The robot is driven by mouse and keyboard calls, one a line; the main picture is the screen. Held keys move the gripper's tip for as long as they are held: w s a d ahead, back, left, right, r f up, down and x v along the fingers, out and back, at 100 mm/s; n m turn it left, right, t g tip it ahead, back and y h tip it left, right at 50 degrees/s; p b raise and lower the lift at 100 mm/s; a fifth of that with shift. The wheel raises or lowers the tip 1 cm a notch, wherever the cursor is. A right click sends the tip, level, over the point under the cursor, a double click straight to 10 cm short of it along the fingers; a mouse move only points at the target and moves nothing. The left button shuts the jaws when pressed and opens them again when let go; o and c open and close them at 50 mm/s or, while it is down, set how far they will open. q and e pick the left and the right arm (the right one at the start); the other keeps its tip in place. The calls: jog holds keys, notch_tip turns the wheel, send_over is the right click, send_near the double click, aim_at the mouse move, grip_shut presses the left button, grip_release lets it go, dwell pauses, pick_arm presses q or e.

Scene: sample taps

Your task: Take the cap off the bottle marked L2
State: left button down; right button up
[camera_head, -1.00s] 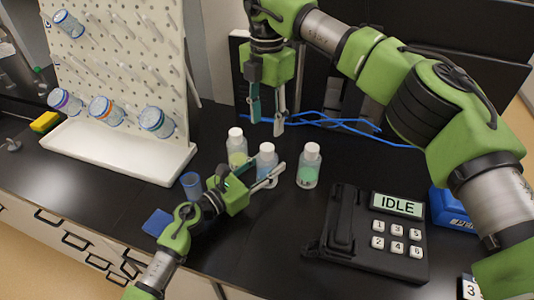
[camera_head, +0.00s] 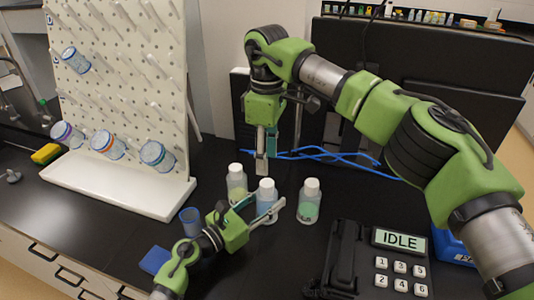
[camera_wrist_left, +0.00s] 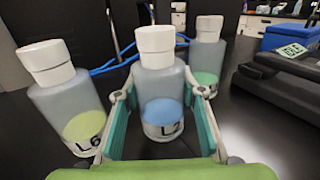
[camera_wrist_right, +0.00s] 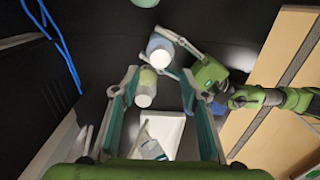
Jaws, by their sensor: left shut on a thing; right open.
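The bottle marked L2 (camera_head: 266,201) holds blue liquid and stands upright on the black bench with its white cap (camera_head: 266,184) on. Its label shows in the left wrist view (camera_wrist_left: 163,112). My left gripper (camera_head: 262,213) is shut on its body, one finger on each side, below the cap. My right gripper (camera_head: 264,170) points down, open and empty, above and behind the bottles. In the right wrist view, bottle L2 (camera_wrist_right: 160,50) lies beyond the fingertips, and a yellow-green bottle (camera_wrist_right: 147,80) shows between the fingers.
The yellow-green bottle (camera_head: 236,183), marked L6, stands close left of L2. A green bottle (camera_head: 309,203) stands to its right. A keypad device reading IDLE (camera_head: 385,262) is at right, a pegboard rack (camera_head: 120,90) at left. Blue cables (camera_head: 330,153) lie behind.

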aim_at(267, 183)
notch_tip(267, 183, down, 8)
jog(key=shift+r, duration=0.2)
